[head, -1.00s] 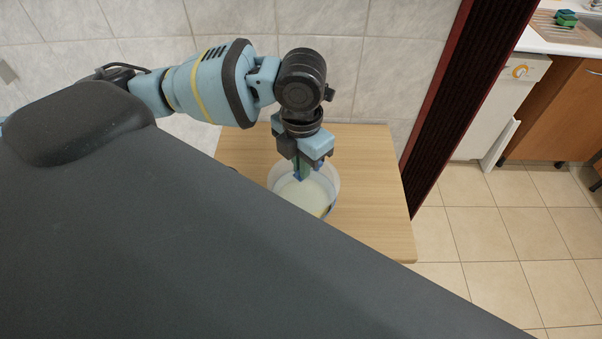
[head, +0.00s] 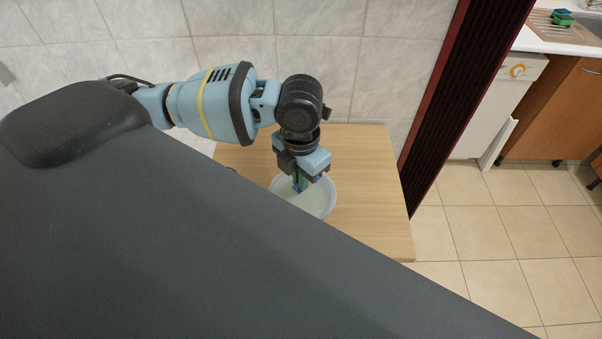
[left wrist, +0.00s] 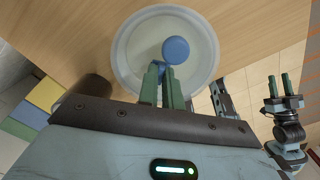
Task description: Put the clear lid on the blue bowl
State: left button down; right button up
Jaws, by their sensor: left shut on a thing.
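The clear lid (head: 318,203) is a round, see-through, whitish disc on the wooden table in the head view. In the left wrist view the lid (left wrist: 140,55) shows from above, with a round blue knob (left wrist: 176,50) at its middle. My left gripper (head: 299,184) points down at the lid, with its green fingers (left wrist: 163,75) shut at the knob. The blue bowl cannot be told apart clearly from the lid; a pale round rim lies directly beneath it. Whether the lid rests fully on that rim cannot be told. My right gripper (left wrist: 279,84) appears open and empty.
Yellow, blue and green blocks of colour (left wrist: 43,92) show at the left wrist view's left.

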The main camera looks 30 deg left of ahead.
pick_arm(q)
jog(key=shift+f, duration=0.15)
jog(key=c, duration=1.6)
grip_release()
jog(key=shift+o, duration=0.2)
notch_tip(320, 180, up, 13)
